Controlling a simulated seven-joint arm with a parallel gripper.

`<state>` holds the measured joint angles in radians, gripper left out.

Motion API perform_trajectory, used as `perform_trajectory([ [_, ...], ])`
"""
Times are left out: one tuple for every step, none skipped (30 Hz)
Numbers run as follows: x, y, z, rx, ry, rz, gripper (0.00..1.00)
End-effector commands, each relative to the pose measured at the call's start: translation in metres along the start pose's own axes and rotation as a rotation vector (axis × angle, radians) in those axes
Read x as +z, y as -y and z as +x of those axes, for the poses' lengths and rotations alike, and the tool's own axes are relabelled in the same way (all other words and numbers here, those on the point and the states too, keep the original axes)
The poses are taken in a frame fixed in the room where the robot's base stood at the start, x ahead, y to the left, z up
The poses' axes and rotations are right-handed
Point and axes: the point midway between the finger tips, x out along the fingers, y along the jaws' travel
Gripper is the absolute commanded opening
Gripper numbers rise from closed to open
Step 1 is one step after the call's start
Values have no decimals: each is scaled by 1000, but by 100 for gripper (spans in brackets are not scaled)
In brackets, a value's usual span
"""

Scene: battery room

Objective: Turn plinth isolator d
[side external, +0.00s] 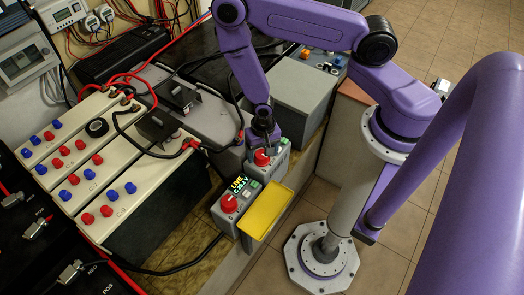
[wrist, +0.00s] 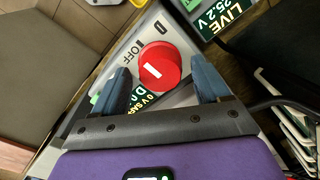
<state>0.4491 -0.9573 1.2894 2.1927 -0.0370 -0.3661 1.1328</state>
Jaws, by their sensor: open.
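Isolator D is a grey box with a round red knob (wrist: 159,66) on its face. The knob carries a short slanted white bar; the letter D, an OFF mark and a partly hidden dark display reading 0 V are around it. In the side external view the knob (side external: 262,158) is directly below my gripper (side external: 263,142). In the wrist view my gripper (wrist: 162,76) is open, one finger on each side of the knob, with visible gaps. I cannot tell how far the fingertips are above the face.
A neighbouring isolator with a red knob (side external: 229,203) and a lit LIVE display (side external: 238,185) stands close by, beside a yellow panel (side external: 266,212). Battery blocks with red and blue terminals (side external: 103,211) and loose cables lie to the left.

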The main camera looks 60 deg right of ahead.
Motion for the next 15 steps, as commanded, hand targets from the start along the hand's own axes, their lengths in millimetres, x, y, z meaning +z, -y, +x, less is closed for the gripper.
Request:
perform_trajectory([
  [0,0,0,0,0,0,75],
  [0,0,0,-1,0,0,75],
  [0,0,0,-1,0,0,75],
  [0,0,0,-1,0,0,75],
  [0,0,0,-1,0,0,75],
  [0,0,0,-1,0,0,68],
  [0,0,0,-1,0,0,58],
  [0,0,0,-1,0,0,49],
  [0,0,0,0,0,0,36],
  [0,0,0,0,0,0,26],
  [0,0,0,0,0,0,18],
  [0,0,0,0,0,0,18],
  [0,0,0,0,0,0,18],
  [0,0,0,0,0,0,19],
  [0,0,0,0,0,-2,19],
])
